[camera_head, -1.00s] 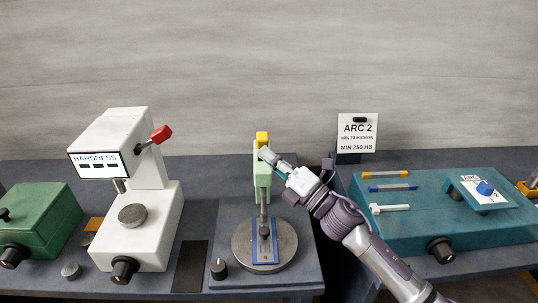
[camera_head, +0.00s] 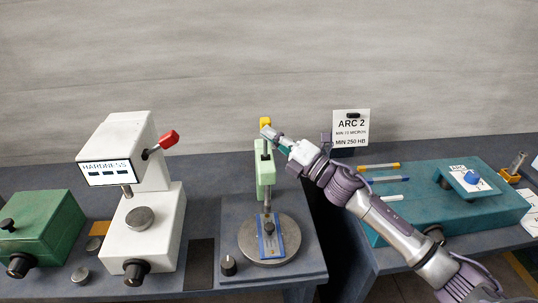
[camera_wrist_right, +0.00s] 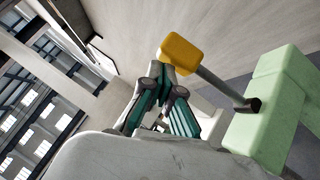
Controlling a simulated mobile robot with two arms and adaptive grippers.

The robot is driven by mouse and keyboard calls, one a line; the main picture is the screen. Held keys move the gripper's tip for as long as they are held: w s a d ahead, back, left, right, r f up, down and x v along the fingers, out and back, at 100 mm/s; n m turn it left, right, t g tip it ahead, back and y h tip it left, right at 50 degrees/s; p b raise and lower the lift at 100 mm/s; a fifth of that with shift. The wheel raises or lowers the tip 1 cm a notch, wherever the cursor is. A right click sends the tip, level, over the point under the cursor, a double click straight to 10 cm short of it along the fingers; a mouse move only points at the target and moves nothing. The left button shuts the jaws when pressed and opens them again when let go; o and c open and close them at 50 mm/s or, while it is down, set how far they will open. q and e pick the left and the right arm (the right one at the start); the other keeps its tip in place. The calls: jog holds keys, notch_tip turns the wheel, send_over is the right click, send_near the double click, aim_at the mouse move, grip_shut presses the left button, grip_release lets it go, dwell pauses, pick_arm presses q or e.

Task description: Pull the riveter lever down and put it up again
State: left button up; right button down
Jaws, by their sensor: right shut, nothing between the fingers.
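The riveter (camera_head: 264,176) is a light green press on a round metal base in the middle of the head view. Its lever has a yellow knob (camera_head: 265,123) standing above the green body, with the lever pointing up. In the right wrist view the yellow knob (camera_wrist_right: 184,53) sits on a grey rod (camera_wrist_right: 222,86) that comes out of the green body (camera_wrist_right: 272,112). My right gripper (camera_head: 267,132) is shut and empty, with its fingertips close beside the lever just below the knob. I cannot tell whether they touch. My left gripper is not in view.
A white hardness tester (camera_head: 141,225) with a red-handled lever stands to the left, and a green box (camera_head: 42,225) beyond it. A teal machine (camera_head: 440,215) stands on the right bench, partly behind my right arm. An ARC 2 sign (camera_head: 350,140) stands at the back.

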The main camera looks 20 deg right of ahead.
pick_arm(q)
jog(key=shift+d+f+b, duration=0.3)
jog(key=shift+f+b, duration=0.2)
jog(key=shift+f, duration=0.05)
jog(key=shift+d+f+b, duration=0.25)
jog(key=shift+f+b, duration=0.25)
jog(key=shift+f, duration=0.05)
pick_arm(e)
jog(key=w+d, duration=0.2)
jog(key=w, duration=0.4)
jog(key=shift+d+r, duration=0.15)
jog(key=shift+r, duration=0.2)
